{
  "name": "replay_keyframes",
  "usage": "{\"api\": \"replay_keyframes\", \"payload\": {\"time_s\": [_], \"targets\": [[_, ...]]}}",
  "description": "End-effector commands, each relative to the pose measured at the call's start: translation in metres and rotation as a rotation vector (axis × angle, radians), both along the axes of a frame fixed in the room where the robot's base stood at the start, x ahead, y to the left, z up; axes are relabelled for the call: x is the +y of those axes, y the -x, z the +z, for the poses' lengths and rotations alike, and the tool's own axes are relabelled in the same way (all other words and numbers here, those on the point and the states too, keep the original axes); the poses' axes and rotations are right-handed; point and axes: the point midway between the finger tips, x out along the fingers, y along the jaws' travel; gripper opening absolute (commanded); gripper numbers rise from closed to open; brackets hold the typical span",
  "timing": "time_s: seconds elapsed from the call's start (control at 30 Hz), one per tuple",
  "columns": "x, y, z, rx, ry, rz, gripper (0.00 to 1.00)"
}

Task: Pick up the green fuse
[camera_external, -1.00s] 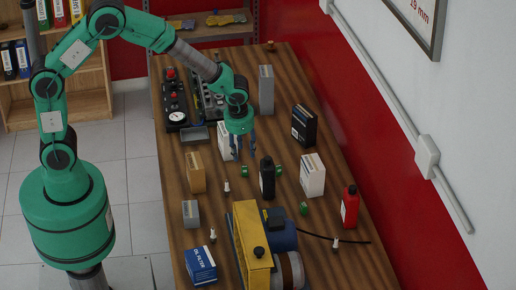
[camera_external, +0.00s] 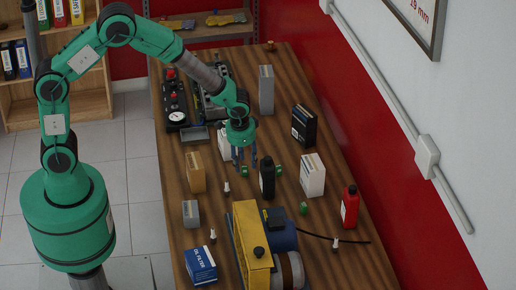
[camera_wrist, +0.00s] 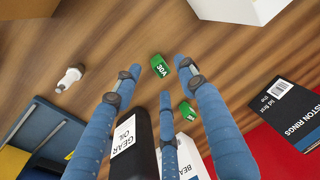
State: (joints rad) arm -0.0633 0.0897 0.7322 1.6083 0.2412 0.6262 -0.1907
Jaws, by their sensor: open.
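A green fuse (camera_wrist: 160,66) marked 30A lies on the wooden table, between the fingertips as seen in the wrist view. It is probably the fuse (camera_external: 245,171) just below my gripper in the external view. My gripper (camera_external: 243,164) is open, empty and points down; its three blue fingers (camera_wrist: 160,76) are spread in the wrist view. How high they are above the fuse is hard to tell. A second green fuse (camera_wrist: 187,110) lies beyond the black bottle, also in the external view (camera_external: 278,171). A third green item (camera_external: 304,208) lies nearer the front.
The black gear oil bottle (camera_external: 267,178) stands close beside my gripper, also in the wrist view (camera_wrist: 130,145). A white spark plug (camera_wrist: 68,79) is at left. A white box (camera_external: 312,175), cardboard box (camera_external: 195,172) and yellow-blue engine (camera_external: 252,248) stand around.

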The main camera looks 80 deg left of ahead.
Motion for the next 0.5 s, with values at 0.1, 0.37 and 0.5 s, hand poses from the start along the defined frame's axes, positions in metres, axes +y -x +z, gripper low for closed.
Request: {"api": "replay_keyframes", "payload": {"time_s": [0.1,0.37,0.5], "targets": [[0.004,0.0,-0.017,0.003,0.0,0.001,0.41],[0.007,-0.003,-0.038,0.001,0.0,0.001,0.41],[0.007,-0.003,-0.039,0.001,0.0,0.0,0.41]]}}
